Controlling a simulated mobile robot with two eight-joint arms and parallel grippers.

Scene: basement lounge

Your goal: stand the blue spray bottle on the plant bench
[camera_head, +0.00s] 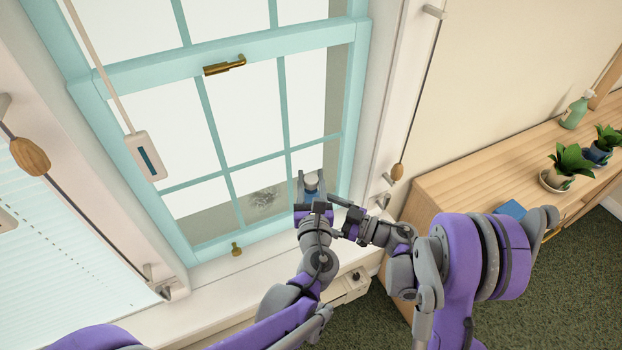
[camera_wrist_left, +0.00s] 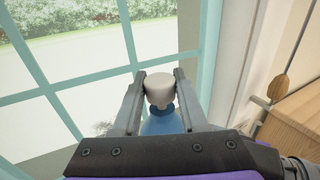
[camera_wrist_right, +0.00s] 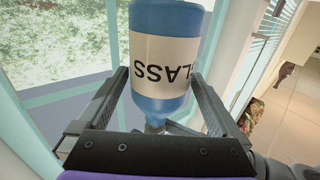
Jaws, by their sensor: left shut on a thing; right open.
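The blue spray bottle (camera_head: 312,194) is by the window, its white head (camera_wrist_left: 158,88) between the fingers of my left gripper (camera_head: 312,182). The left wrist view shows the jaws shut on that head, with blue body below. In the right wrist view, the bottle's blue body (camera_wrist_right: 165,20) and white label with upside-down lettering lie between the fingers of my right gripper (camera_wrist_right: 158,85). These fingers are apart, one on each side; contact is unclear. The plant bench (camera_head: 450,185) is the pale wooden top at the right, away from the bottle.
On the bench are a green bottle (camera_head: 575,112), two potted plants (camera_head: 568,165) (camera_head: 603,146) and a flat blue item (camera_head: 511,209). Its near left part is bare. The teal window frame (camera_head: 355,90) and a hanging cord with a wooden knob (camera_head: 397,172) are close to the grippers.

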